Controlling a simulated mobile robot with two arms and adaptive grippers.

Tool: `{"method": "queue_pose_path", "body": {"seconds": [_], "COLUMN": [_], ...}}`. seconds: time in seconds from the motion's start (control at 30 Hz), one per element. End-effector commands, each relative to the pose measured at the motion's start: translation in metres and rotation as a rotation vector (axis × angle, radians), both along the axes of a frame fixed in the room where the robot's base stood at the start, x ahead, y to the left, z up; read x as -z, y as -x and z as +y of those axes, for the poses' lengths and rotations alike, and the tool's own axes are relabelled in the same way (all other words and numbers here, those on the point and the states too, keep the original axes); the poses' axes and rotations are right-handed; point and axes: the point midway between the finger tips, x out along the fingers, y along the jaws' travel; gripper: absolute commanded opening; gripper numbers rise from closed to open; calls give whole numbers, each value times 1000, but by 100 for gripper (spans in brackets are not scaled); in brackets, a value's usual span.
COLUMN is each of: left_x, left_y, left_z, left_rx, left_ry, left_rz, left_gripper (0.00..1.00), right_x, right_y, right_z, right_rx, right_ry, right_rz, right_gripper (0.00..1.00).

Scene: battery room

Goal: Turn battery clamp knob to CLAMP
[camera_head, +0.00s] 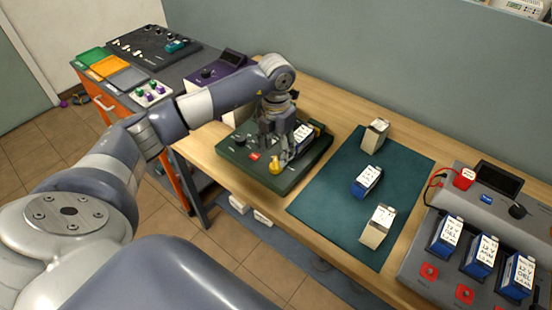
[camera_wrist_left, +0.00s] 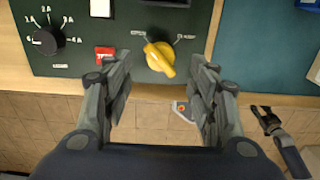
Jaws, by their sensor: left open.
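A yellow knob (camera_head: 274,166) sits near the front right corner of a dark green panel (camera_head: 262,184) on the wooden bench. My left gripper (camera_head: 285,158) is over the panel, close to the knob. The left wrist view shows its two fingers (camera_wrist_left: 162,88) apart, one on each side of the knob, with nothing between them held. A battery (camera_head: 304,134) stands on the panel behind the gripper.
A red switch (camera_wrist_left: 104,53) and a black dial (camera_wrist_left: 44,40) are left of the knob. A teal mat (camera_head: 330,205) with a blue battery (camera_head: 367,181) and two pale ones lies to the right. A grey charger (camera_head: 410,262) holds several batteries. A purple device (camera_head: 222,66) stands at the left.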

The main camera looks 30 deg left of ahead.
Motion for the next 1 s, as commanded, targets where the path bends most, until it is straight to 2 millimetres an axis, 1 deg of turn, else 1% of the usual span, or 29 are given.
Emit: {"method": "queue_pose_path", "body": {"seconds": [0.03, 0.1, 0.2, 0.3, 0.43, 0.67, 0.7, 0.9, 1.0], "left_x": [8, 21, 36, 46, 53, 54, 54, 54, 54], "left_y": [1, 1, 1, 0, 0, 0, 0, 0, 0], "left_z": [-1, 0, -1, -1, 0, 0, 0, 0, 0], "left_rx": [0, -1, 1, 1, 0, 1, 1, 1, 1], "left_ry": [2, 1, 2, 3, 1, 1, 1, 2, 2], "left_rz": [6, 5, 3, 1, 1, -1, -1, 0, 0], "left_gripper": [53, 53, 53, 53, 53, 53, 51, 7, 7], "right_x": [-6, -9, -13, -15, -15, -15, -15, -15, -15], "right_y": [0, 0, 0, 0, 0, 0, 0, 0, 0], "right_z": [0, 0, 1, 1, 1, 1, 1, 1, 1], "right_rx": [0, 0, 0, 1, 1, 0, 0, 0, 0], "right_ry": [0, -1, -1, -1, -1, -1, -1, -1, -1], "right_rz": [0, 0, 0, 0, 0, 0, 0, 0, 0], "right_gripper": [40, 40, 40, 40, 40, 40, 40, 40, 40]}}
